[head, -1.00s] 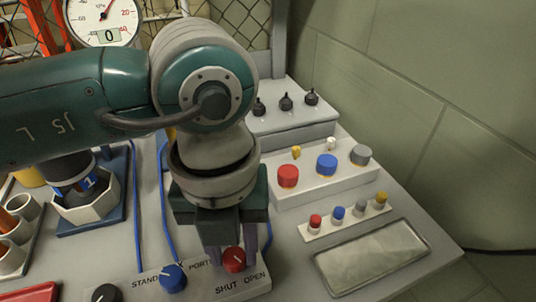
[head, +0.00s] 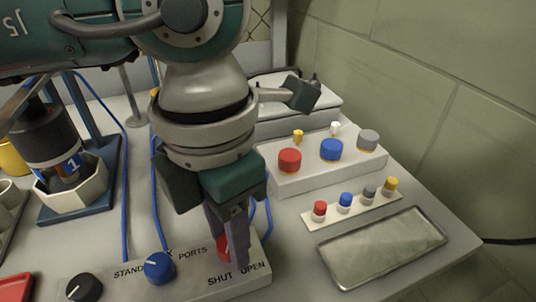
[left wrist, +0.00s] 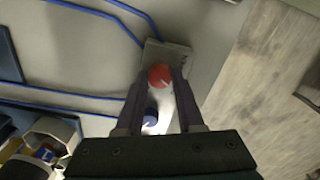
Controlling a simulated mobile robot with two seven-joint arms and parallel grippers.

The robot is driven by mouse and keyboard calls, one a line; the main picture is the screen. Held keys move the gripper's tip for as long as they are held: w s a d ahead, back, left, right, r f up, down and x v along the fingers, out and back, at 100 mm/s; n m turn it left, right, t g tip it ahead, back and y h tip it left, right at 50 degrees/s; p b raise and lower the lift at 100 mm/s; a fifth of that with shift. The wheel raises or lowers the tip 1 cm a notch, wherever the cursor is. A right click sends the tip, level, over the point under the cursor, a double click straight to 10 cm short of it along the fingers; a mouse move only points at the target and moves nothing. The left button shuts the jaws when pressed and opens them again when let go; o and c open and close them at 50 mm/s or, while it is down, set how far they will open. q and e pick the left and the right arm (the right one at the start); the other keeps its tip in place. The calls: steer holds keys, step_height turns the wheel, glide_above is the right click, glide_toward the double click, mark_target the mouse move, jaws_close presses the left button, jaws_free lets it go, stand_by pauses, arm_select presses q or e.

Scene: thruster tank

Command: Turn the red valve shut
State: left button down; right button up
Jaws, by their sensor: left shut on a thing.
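The red valve (head: 222,247) is a small round knob on the sloped white panel (head: 200,283), above the words SHUT and OPEN. In the head view one finger of my left gripper (head: 232,250) covers much of it, and its pointer is hidden. My left gripper comes down from above and is shut on the red valve. In the left wrist view the red knob (left wrist: 160,76) sits between the two fingertips, with a pale mark on its top. My right gripper is not in view.
A blue knob (head: 159,268) and a black knob (head: 84,288) are left of the valve on the same panel. Behind stands a white box with red (head: 289,161), blue and grey caps. A metal tray (head: 382,247) lies right. Blue hoses run behind the panel.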

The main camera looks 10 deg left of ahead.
arm_select(q)
steer(key=shift+m+b, duration=1.15)
steer(key=shift+m, duration=0.65)
steer(key=c, duration=0.5)
jaws_free()
steer(key=shift+r, duration=0.1)
step_height(320, 180, up, 10)
steer(key=shift+f, duration=0.1)
